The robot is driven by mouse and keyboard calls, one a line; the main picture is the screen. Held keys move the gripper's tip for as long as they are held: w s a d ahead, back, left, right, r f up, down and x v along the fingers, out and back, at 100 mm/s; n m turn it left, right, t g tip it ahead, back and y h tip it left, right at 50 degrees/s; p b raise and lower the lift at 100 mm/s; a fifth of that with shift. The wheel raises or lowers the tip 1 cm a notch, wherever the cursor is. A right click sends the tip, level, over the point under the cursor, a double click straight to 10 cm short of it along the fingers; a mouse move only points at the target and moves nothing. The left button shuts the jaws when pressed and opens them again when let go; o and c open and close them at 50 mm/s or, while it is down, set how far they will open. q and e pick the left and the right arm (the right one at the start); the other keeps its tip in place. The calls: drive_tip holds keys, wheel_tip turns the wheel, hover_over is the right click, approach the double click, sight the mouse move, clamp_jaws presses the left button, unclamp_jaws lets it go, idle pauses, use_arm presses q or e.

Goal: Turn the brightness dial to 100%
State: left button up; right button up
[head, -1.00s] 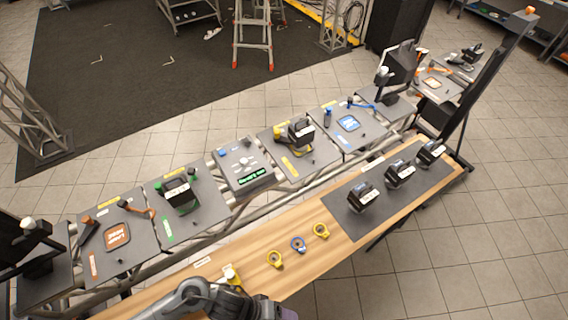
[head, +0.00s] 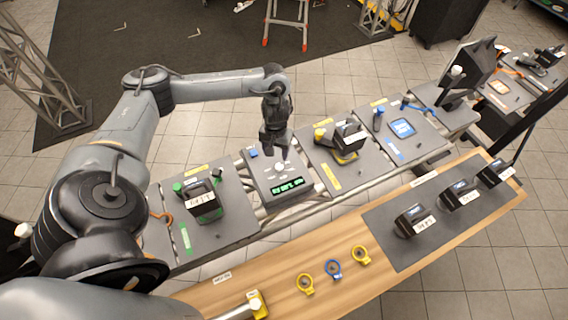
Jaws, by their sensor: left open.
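The control panel (head: 262,187) is a grey box in the middle of the row of panels. It carries a white dial (head: 280,167), a blue button (head: 253,153) and a green-lit display (head: 287,187) whose text is too small to read surely. My left gripper (head: 275,155) points down just above and behind the dial, with its fingers apart and nothing between them. I cannot tell whether a finger touches the dial.
Neighbouring panels hold a green-marked device (head: 203,202) and a yellow-marked device (head: 347,142). The wooden table (head: 290,262) in front bears yellow and blue rings (head: 333,268) and several black devices on a dark mat (head: 445,215). Truss rails run under the panels.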

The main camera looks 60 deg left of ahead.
sight(279, 166)
use_arm(q)
drive_tip(key=f+b, duration=0.1)
drive_tip(key=f, duration=0.2)
drive_tip(key=f+b, duration=0.2)
drive_tip(key=w+f+b, duration=0.1)
drive_tip(key=f, duration=0.2)
drive_tip(key=shift+w+a+f+b, duration=0.1)
drive_tip(key=shift+f+b, duration=0.2)
drive_tip(key=shift+f, duration=0.7)
drive_tip(key=c, duration=1)
drive_tip(key=shift+c, duration=0.2)
drive_tip(key=shift+r, duration=0.1)
